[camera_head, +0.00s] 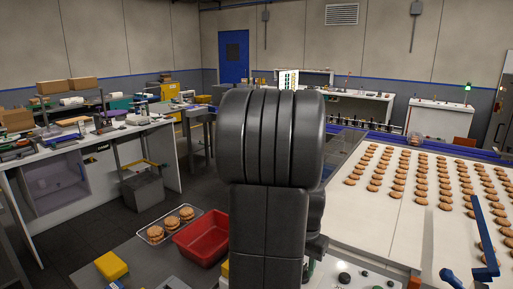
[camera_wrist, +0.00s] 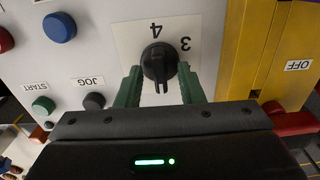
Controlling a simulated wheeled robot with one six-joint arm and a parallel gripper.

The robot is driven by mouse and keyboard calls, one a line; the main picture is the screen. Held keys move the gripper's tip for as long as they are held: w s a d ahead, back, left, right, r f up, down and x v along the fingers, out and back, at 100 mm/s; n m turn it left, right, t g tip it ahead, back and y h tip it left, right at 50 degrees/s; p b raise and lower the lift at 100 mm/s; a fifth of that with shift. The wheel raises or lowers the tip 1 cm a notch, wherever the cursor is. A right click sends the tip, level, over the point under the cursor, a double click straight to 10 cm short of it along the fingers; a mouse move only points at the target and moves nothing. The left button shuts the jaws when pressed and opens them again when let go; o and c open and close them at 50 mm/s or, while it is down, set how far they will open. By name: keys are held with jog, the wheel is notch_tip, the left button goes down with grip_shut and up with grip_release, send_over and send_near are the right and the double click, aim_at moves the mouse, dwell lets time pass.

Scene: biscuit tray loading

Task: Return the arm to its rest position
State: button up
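In the wrist view my gripper (camera_wrist: 159,67) is open. Its two green fingers stand apart, one on either side of a black rotary knob (camera_wrist: 158,59) on a light control panel (camera_wrist: 105,35). I cannot tell whether the fingertips touch the knob. The knob sits on a white plate (camera_wrist: 128,35) marked 3 and 4, and its handle lies nearly upright in the picture. In the head view my dark arm fills the middle and hides my gripper and the knob.
Near the knob are a blue button (camera_wrist: 59,27), a green START button (camera_wrist: 43,105), a dark JOG button (camera_wrist: 94,101) and a yellow box (camera_wrist: 245,50) with a red part. A biscuit-covered conveyor (camera_head: 390,216), red bin (camera_head: 203,238), biscuit tray (camera_head: 154,232) and yellow block (camera_head: 111,265) flank my arm.

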notch_tip(320, 180, up, 14)
notch_tip(320, 180, down, 13)
jog(key=shift+f, duration=0.55)
jog(key=n, duration=0.5)
jog(key=shift+r, duration=0.1)
jog(key=n, duration=0.5)
dwell(0.6)
